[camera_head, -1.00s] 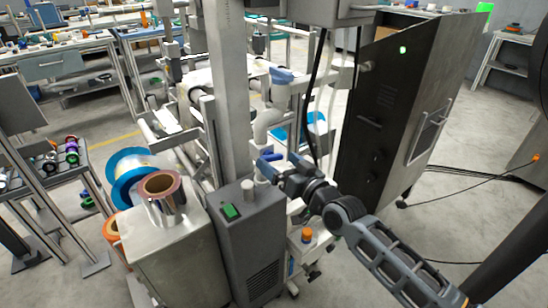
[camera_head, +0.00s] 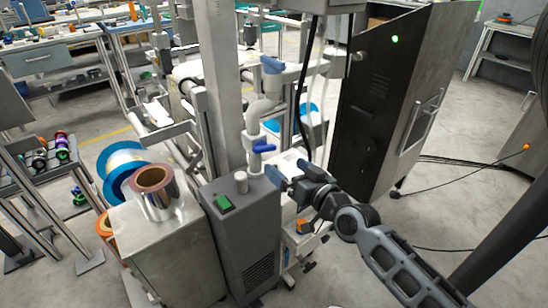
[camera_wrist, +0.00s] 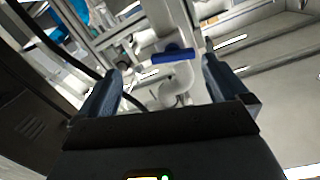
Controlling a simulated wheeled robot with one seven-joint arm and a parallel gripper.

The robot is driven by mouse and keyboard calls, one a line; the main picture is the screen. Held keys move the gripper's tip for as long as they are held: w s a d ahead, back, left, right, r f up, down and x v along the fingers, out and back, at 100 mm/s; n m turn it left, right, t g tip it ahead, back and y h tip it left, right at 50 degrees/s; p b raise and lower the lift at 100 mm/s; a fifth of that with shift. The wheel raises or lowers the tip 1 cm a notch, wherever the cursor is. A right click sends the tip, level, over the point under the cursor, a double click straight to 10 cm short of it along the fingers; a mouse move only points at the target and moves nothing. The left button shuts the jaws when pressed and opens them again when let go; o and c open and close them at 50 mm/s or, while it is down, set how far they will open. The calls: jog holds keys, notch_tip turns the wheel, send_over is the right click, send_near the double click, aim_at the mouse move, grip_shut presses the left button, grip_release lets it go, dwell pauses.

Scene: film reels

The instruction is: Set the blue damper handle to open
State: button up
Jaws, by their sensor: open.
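The blue damper handle (camera_head: 264,147) sits on a white vertical pipe (camera_head: 253,122) behind the grey cabinet. Its bar points sideways, across the pipe. In the wrist view the blue handle (camera_wrist: 173,56) lies nearly level across the white pipe (camera_wrist: 176,88), ahead of and between my fingers. My gripper (camera_head: 276,175) is open and empty, a little below and right of the handle and apart from it. In the wrist view my gripper (camera_wrist: 160,78) shows a finger on each side with a clear gap. I cannot read any open or shut marking.
A grey cabinet with a green button (camera_head: 224,202) and a short knob (camera_head: 240,180) stands just left of my gripper. A tall black cabinet (camera_head: 385,95) stands right. A dark cable hangs near the pipe.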

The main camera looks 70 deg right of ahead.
aim_at(267, 150)
jog(key=shift+n+t, duration=0.3)
jog(key=shift+t, duration=0.2)
jog(key=shift+w+a+r+x, duration=0.1)
jog(key=shift+a+r+x, duration=0.1)
jog(key=shift+x, duration=0.9)
jog(key=shift+w+a+r+x, duration=0.1)
jog(key=shift+r+x, duration=0.15)
jog(key=shift+x, duration=0.9)
jog(key=shift+w+a+r+x, duration=0.1)
jog(key=shift+r+x, duration=0.1)
jog(key=shift+x, duration=0.9)
jog(key=shift+c, duration=0.3)
jog(key=c, duration=1)
